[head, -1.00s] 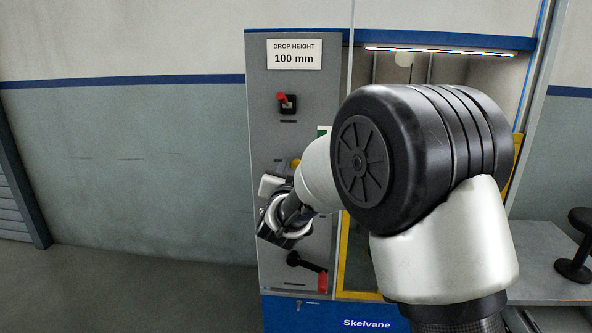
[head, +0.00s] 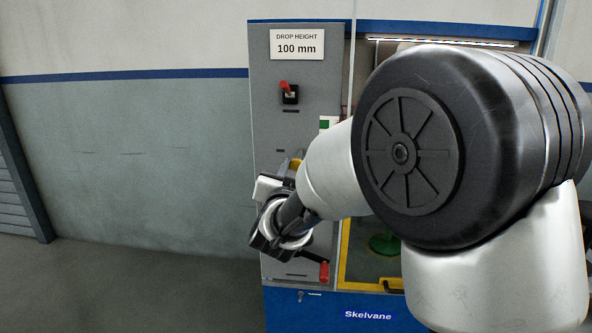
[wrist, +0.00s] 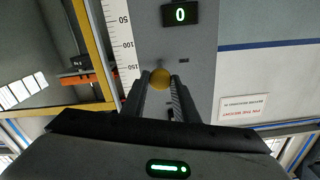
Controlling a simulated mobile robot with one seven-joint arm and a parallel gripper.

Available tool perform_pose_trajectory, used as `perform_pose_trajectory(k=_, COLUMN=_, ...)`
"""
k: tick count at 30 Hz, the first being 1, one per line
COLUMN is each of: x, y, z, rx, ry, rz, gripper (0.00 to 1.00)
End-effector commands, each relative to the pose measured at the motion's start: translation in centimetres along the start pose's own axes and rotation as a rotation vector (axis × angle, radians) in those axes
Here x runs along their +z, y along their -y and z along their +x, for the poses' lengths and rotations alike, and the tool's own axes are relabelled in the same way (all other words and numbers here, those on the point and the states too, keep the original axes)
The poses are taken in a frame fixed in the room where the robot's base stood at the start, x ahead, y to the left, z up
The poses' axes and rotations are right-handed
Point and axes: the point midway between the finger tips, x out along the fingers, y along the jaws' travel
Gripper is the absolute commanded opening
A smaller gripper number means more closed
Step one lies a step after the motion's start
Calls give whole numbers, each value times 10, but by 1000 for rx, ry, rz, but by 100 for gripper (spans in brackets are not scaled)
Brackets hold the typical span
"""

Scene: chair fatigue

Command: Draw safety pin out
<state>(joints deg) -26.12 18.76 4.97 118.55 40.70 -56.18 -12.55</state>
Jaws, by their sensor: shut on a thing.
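The safety pin shows as a round yellow-gold knob (wrist: 160,78) between my fingertips in the wrist view. My gripper (wrist: 160,86) is shut on this knob, with one dark finger on each side. Its shank is hidden, so I cannot tell how far it sits in the grey panel (wrist: 200,45). In the head view my gripper (head: 288,168) is in front of the panel's lower half, and a bit of yellow (head: 297,164) shows beside its fingers.
A red-tipped switch (head: 290,93) is above my gripper, and a red-handled lever (head: 324,271) is below. A yellow-framed glazed bay (head: 344,255) with a green object (head: 385,244) is to the right. A ruler scale (wrist: 124,45) runs beside the panel. Open floor lies left.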

Motion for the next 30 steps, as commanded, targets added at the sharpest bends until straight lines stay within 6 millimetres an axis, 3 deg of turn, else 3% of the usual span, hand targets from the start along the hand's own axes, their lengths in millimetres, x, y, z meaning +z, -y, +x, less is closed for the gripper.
perform_pose_trajectory(k=4, x=3, y=0, z=-2, rx=0, ry=6, rz=-2, gripper=0)
perform_pose_trajectory(k=5, x=3, y=0, z=-2, rx=0, ry=7, rz=-2, gripper=28)
perform_pose_trajectory(k=8, x=3, y=0, z=-2, rx=0, ry=6, rz=-2, gripper=45)
perform_pose_trajectory(k=20, x=2, y=0, z=-7, rx=-1, ry=5, rz=-1, gripper=46)
perform_pose_trajectory(k=23, x=1, y=1, z=-21, rx=-2, ry=5, rz=-1, gripper=46)
perform_pose_trajectory(k=30, x=1, y=2, z=-77, rx=-4, ry=6, rz=-2, gripper=46)
